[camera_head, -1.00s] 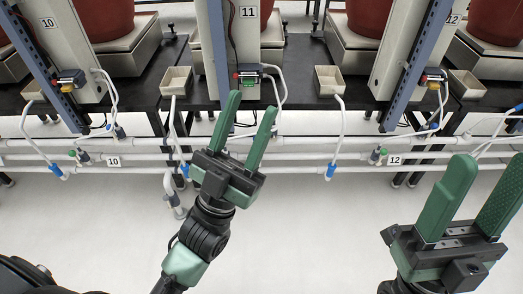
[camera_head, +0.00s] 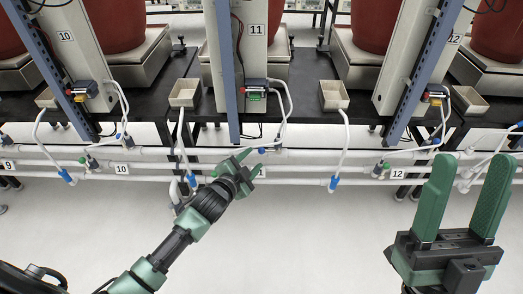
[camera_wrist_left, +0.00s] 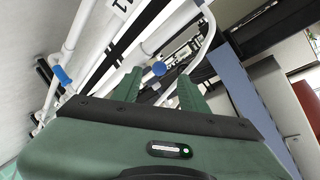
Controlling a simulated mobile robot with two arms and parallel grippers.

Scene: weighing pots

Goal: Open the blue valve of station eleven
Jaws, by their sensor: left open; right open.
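The station eleven post with its "11" label (camera_head: 257,30) stands at the middle of the head view. A small blue valve knob (camera_head: 262,151) is on the white pipework below it, just beyond my left gripper (camera_head: 252,162). In the left wrist view the blue knob (camera_wrist_left: 159,68) appears between the green fingertips; whether they touch it I cannot tell. My left gripper is open and empty, pointing up and right in the head view, and hides part of the pipes. My right gripper (camera_head: 465,200) is open and empty at the right, away from the pipes.
White pipes run across below the black bench (camera_head: 300,115). A blue hose fitting (camera_head: 334,182) hangs right of my left gripper. Stations ten (camera_head: 65,36) and twelve (camera_head: 454,39) flank the middle one, with their own valves. The pale floor in front is clear.

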